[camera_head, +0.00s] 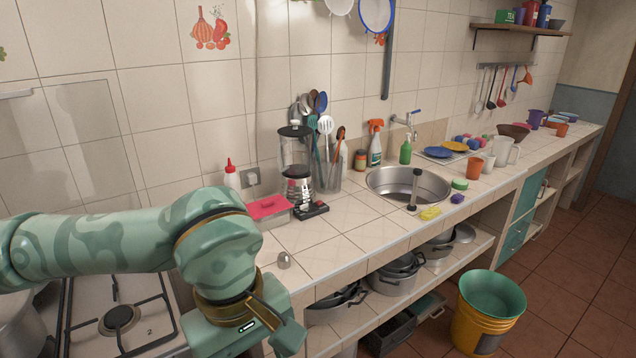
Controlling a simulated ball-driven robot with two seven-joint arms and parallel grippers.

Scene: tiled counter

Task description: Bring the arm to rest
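My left arm comes in from the left, green with darker swirls, and reaches over the stove and the front edge of the counter. My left gripper (250,335) hangs down at the bottom of the view, in front of the counter edge. Its lower part is cut off by the frame, so the fingertips and anything between them are hidden. My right arm and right gripper are not in view.
A gas stove (120,318) lies below my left arm. A small metal piece (284,261) sits near the counter edge beside the gripper. Behind it stand a red-lidded box (268,210) and a blender (298,165). A yellow bucket (487,318) stands on the floor.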

